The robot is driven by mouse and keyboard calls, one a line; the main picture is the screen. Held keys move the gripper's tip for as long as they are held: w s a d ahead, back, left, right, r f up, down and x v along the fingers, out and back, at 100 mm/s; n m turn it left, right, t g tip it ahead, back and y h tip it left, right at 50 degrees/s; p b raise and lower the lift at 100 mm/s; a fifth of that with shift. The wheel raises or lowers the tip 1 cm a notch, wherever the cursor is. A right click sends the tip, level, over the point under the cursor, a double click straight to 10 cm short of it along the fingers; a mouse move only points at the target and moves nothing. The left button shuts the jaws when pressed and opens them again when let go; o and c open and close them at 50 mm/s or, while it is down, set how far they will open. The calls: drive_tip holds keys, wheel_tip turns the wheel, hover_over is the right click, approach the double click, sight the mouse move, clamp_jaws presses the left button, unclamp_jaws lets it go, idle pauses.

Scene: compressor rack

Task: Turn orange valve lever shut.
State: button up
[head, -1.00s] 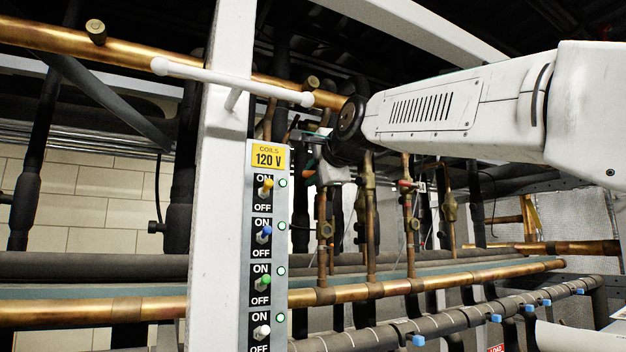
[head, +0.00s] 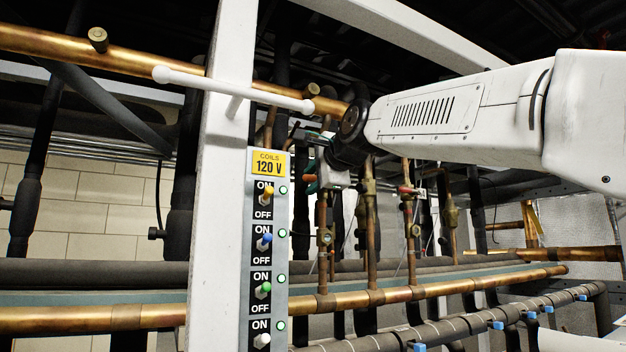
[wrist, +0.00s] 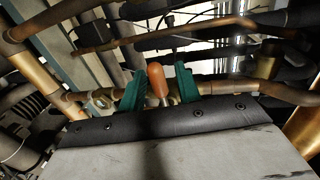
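In the wrist view an orange lever handle (wrist: 157,84) stands between the two green fingers of my gripper (wrist: 160,90). The fingers are spread, with a visible gap on each side of the handle. The lever's base and valve body are partly hidden behind the dark edge of my gripper. In the head view my gripper (head: 311,158) is beside the copper pipes, just right of the white post. Small orange patches show near it there, but I cannot tell which one is the lever.
The white post (head: 224,180) with a white bar (head: 235,90) and a switch panel (head: 267,230) stands close left of my gripper. Vertical copper pipes (head: 369,220) and a red-handled valve (head: 408,190) are to the right. A large copper pipe (head: 420,292) runs below.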

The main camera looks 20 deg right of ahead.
drive_tip(key=v, duration=0.7)
drive_tip(key=shift+s, duration=0.35)
drive_tip(key=shift+s+d+r, duration=0.1)
drive_tip(key=shift+d, duration=0.1)
